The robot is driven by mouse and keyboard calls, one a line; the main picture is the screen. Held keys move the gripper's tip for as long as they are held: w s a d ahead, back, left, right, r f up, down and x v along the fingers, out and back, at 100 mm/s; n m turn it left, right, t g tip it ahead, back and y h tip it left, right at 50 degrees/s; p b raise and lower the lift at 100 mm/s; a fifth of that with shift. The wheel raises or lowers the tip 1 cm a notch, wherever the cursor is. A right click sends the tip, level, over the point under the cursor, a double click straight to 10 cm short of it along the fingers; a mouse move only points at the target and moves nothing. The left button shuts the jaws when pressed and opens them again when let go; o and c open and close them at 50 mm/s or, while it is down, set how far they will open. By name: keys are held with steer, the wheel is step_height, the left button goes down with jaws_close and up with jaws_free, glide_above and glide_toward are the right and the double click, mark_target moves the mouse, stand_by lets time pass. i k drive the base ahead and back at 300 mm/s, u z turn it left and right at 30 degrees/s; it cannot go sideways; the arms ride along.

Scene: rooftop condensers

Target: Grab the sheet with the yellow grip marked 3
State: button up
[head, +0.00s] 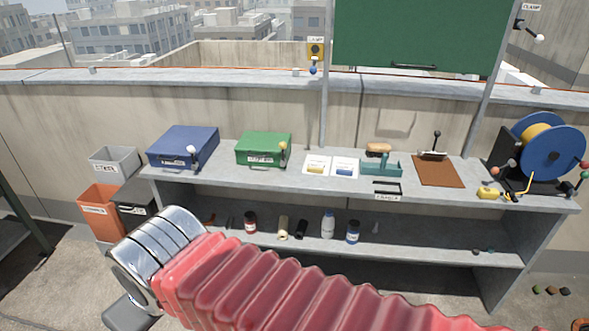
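Two small white sheets lie side by side on the top of the grey bench, near its middle. The left sheet (316,164) has a yellowish strip near its lower edge, and the right sheet (345,166) has a blue one. The marks on both are too small to read, so I cannot confirm a 3. My arm, with a red ribbed sleeve and silver rings, crosses the lower part of the head view. No gripper fingers can be made out.
On the bench (225,176) stand a blue case (183,146), a green case (263,148), a teal tray (381,168), a brown board (438,170) and a blue reel (550,146). Jars stand on the lower shelf. Bins (101,212) stand at the left.

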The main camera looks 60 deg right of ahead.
mark_target(314, 164)
steer(key=u, duration=0.4)
steer(key=i, duration=1.4)
steer(key=z, duration=2.6)
